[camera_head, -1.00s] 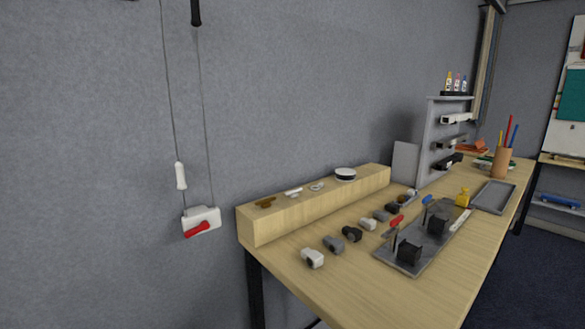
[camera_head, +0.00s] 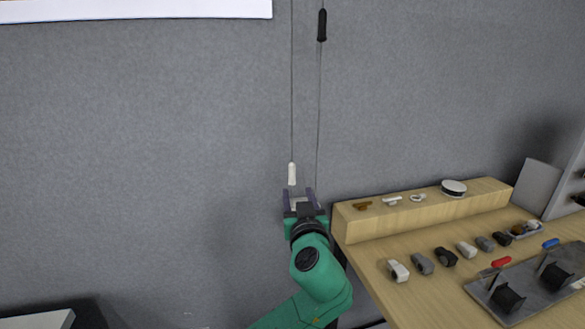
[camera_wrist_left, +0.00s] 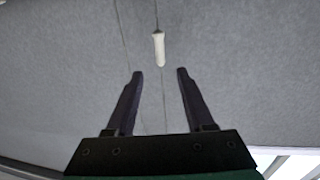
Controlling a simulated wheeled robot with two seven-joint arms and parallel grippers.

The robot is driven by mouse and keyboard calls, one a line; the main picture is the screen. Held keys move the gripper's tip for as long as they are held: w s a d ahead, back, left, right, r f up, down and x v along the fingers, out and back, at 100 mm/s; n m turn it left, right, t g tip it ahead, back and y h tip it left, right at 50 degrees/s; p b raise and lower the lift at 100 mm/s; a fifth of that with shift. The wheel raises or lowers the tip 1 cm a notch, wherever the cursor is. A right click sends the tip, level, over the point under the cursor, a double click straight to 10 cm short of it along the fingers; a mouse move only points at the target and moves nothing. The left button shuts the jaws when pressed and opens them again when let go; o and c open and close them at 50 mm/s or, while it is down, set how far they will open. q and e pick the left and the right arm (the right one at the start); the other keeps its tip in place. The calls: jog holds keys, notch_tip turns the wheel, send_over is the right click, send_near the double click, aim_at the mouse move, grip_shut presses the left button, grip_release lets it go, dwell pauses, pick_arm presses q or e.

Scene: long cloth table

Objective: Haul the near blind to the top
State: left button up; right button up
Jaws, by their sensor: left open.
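Two thin cords hang down the grey wall. The left cord ends in a white knob (camera_head: 291,174), and a black knob (camera_head: 322,25) sits high on the right cord. My left gripper (camera_head: 299,192) is open and empty, just below the white knob. It hides most of the white wall box that the cords run to. In the left wrist view the white knob (camera_wrist_left: 158,48) hangs just beyond the open fingertips (camera_wrist_left: 160,74), and a cord runs between the fingers. A white panel edge (camera_head: 130,10) shows at top left; I cannot tell if it is the blind. My right gripper is out of view.
A wooden table with a raised ledge (camera_head: 420,214) stands right of my left arm, holding small fittings. A tray (camera_head: 530,290) with black blocks lies on it. The wall left of the cords is clear. A pale surface (camera_head: 38,320) shows at bottom left.

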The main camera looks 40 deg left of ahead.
aim_at(293, 176)
pick_arm(q)
jog(key=p+x, duration=0.3)
jog(key=x, duration=0.9)
jog(key=shift+w+a, duration=0.1)
jog(key=shift+w, duration=0.1)
jog(key=shift+w+a+f, duration=0.1)
jog(key=shift+w+a, duration=0.15)
jog(key=shift+c, duration=0.2)
grip_shut()
jog(key=shift+d+f, duration=0.1)
jog(key=shift+f, duration=0.1)
